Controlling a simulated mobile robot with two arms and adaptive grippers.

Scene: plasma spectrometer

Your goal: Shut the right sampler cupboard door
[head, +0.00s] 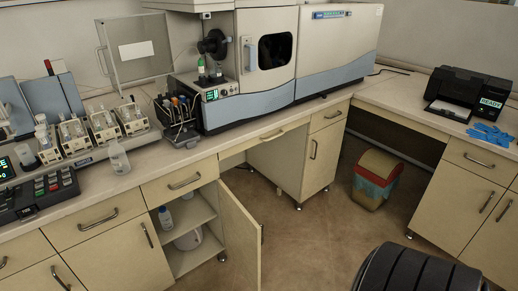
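The right sampler cupboard door (239,240) is a beige panel under the bench in the head view. It stands open, swung out from the right side of the cupboard opening, with its dark handle (262,233) near its free edge. The open cupboard (205,212) shows a shelf with a small bottle (165,217) on it and a white container (188,240) below. The left door (120,258) beside it is shut. Neither of my grippers is in view.
The drawer (180,183) above the opening is shut. The bench top (150,160) carries lab equipment and the large spectrometer (262,60). A coloured bin (377,180) stands on the floor. Brown floor (310,235) lies clear to the right of the open door.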

